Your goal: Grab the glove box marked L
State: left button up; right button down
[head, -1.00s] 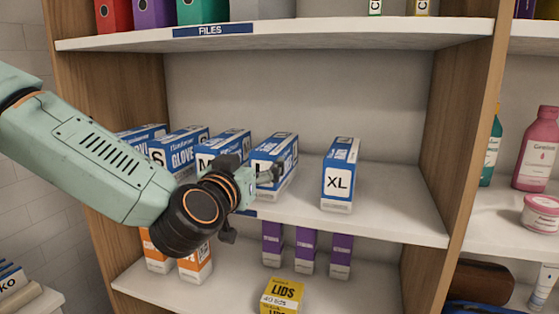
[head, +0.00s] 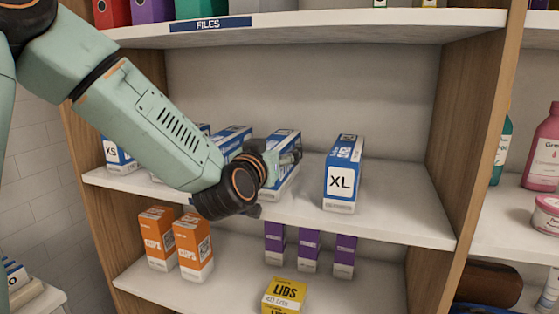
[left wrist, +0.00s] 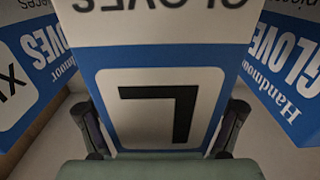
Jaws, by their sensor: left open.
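The blue-and-white glove box marked L (head: 286,140) stands on the middle shelf, partly hidden by my left arm in the head view. In the left wrist view its front face (left wrist: 160,105) fills the middle, with the L upside down. My left gripper (head: 277,166) is at the front of this box. In the left wrist view the open fingers (left wrist: 162,130) stand on either side of the box's front end. I cannot tell whether they touch it. My right gripper is out of view.
The XL glove box (head: 342,175) stands to the right, with a gap between. Other glove boxes, one marked XS (head: 117,154), stand to the left, partly behind my arm. The upper shelf (head: 300,28) is above. Orange boxes (head: 193,247) and a yellow lids box (head: 285,295) are below.

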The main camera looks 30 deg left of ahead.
pick_arm(q)
jog(key=shift+w+a, duration=0.15)
jog(key=shift+a, duration=0.05)
jog(key=shift+r, duration=0.1)
jog(key=shift+s+d+r, duration=0.15)
jog(key=shift+s, duration=0.2)
jog(key=shift+c, duration=0.2)
jog(key=shift+w+d, duration=0.1)
jog(key=shift+c, duration=0.7)
jog(key=shift+w, duration=0.25)
jog(key=c, duration=0.3)
jog(key=shift+f, duration=0.2)
jog(key=c, duration=0.3)
jog(key=shift+s+r, duration=0.1)
jog(key=shift+s, duration=0.1)
jog(key=c, duration=0.3)
jog(key=shift+w, duration=0.15)
jog(key=c, duration=0.4)
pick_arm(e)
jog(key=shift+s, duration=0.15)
